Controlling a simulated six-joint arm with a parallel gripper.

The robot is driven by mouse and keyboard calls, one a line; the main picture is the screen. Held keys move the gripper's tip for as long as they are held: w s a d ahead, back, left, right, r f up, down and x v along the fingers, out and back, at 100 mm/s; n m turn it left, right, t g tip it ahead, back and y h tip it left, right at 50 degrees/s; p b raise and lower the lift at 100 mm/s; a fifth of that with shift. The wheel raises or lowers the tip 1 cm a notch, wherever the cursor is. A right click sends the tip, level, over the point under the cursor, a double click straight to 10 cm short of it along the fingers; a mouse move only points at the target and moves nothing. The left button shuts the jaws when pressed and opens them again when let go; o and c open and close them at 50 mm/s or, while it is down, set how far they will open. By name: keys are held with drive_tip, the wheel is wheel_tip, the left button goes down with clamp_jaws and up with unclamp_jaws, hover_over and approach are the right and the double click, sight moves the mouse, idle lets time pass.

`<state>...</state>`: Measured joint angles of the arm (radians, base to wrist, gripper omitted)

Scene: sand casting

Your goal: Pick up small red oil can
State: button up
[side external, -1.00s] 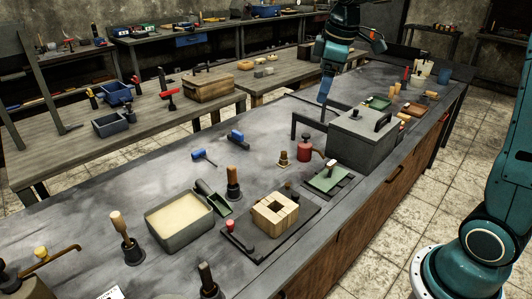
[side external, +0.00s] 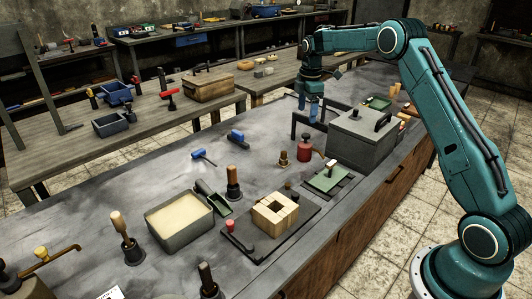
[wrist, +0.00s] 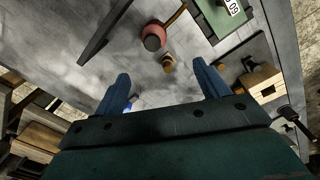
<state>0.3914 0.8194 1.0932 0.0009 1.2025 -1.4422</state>
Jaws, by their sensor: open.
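The small red oil can (side external: 304,147) stands upright on the dark workbench, left of the grey lidded box, with its spout toward the box. In the wrist view the red can (wrist: 153,38) lies beyond the fingertips, near the top middle. My gripper (side external: 307,112) hangs fingers down above the bench, behind and above the can and apart from it. In the wrist view my gripper (wrist: 162,73) shows two blue fingers spread apart with nothing between them.
The grey lidded box (side external: 358,140) and a dark frame (side external: 294,125) stand close to the can. A small brass and wood piece (side external: 284,158) stands just left of it, and a green tray (side external: 328,180) lies in front. The bench at left (side external: 110,185) is mostly clear.

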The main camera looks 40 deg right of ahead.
sight(306, 135)
drive_tip(key=shift+w+d+f+n, duration=0.15)
drive_tip(key=shift+d+f, duration=0.25)
drive_tip(key=shift+f, duration=0.2)
drive_tip(key=shift+w+d+f+n, duration=0.15)
drive_tip(key=shift+d+f, duration=0.2)
drive_tip(key=shift+f, duration=4.55)
drive_tip(key=shift+f, duration=0.1)
drive_tip(key=shift+d+f, duration=0.1)
drive_tip(key=shift+f, duration=2.4)
drive_tip(key=c, duration=1.2)
drive_tip(key=shift+r, duration=0.2)
